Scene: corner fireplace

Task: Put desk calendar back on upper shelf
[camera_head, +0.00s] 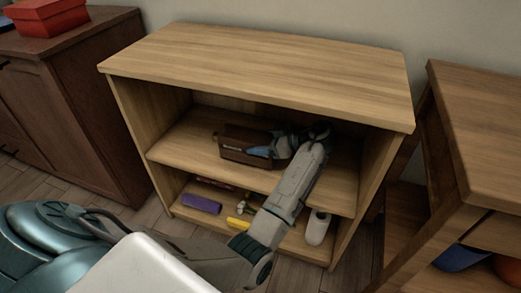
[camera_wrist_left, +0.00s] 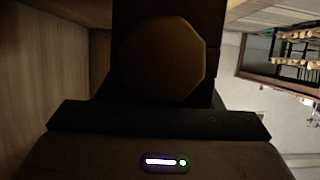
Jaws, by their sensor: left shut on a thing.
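The desk calendar (camera_head: 235,155), a dark brown box-like thing, is on the upper shelf (camera_head: 180,150) of the light wooden bookcase, left of the middle. My left gripper (camera_head: 268,150) reaches in from the front right and is shut on its right side. Whether its base touches the shelf board is hard to tell. In the left wrist view a dark shape with a brown octagonal face (camera_wrist_left: 162,62) fills the middle, close to the camera; the fingertips are hidden there. My right gripper is not in view.
The lower shelf holds a purple thing (camera_head: 201,203), a yellow thing (camera_head: 238,222) and a white cylinder (camera_head: 317,228). A dark cabinet with a red box (camera_head: 48,18) stands left, a wooden table (camera_head: 480,120) right.

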